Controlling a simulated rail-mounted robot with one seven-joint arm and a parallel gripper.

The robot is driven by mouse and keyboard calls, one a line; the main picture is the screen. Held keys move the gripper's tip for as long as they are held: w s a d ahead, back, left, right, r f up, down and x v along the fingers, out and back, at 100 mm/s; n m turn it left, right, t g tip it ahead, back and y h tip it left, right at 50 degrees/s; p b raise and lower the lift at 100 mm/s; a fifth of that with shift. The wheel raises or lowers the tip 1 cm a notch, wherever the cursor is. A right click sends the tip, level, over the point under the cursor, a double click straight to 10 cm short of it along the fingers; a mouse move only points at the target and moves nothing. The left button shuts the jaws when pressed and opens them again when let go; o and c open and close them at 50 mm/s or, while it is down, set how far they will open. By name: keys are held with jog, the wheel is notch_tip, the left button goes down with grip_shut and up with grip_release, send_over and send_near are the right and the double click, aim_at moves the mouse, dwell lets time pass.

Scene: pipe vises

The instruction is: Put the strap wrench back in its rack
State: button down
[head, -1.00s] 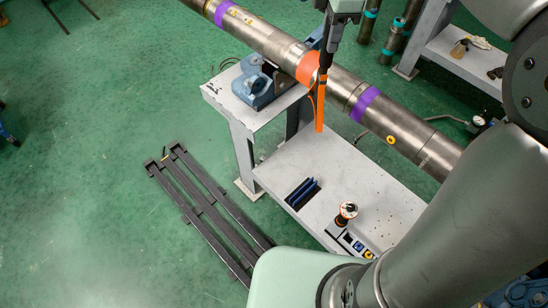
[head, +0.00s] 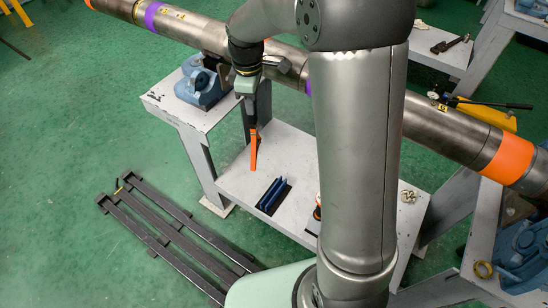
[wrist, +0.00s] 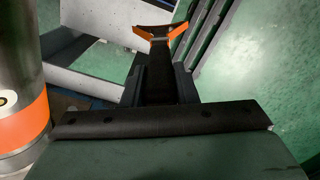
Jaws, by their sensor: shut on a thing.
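The strap wrench (head: 254,151) shows as an orange handle hanging upright below my gripper (head: 253,127). My gripper is shut on its upper part, and the wrench is left of and behind the rack in the head view. The rack (head: 273,195) looks to be the dark blue slotted holder on the grey bench's lower top. I cannot tell whether the wrench's lower end touches the bench. In the wrist view, orange parts of the strap wrench (wrist: 177,40) show beyond the dark fingers. The strap is not clear.
A long steel pipe (head: 440,128) with purple and orange bands runs above the bench, held by a blue vise (head: 203,82) at the left. Dark rails (head: 175,238) lie on the green floor.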

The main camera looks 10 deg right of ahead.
jog(key=d+f+m+b, duration=0.2)
jog(key=d+f+b, duration=0.1)
jog(key=f, duration=0.7)
jog(key=d+f+m+b, duration=0.3)
jog(key=f+b, duration=0.2)
jog(key=f, duration=0.6)
jog(key=shift+s+f, duration=0.25)
jog(key=shift+f+b, duration=0.55)
jog(key=shift+f, duration=0.55)
jog(key=shift+f+b, duration=0.4)
jog(key=shift+f, duration=0.1)
notch_tip(320, 180, down, 6)
jog(key=b, duration=0.4)
jog(key=shift+f, duration=0.2)
dwell(3.2)
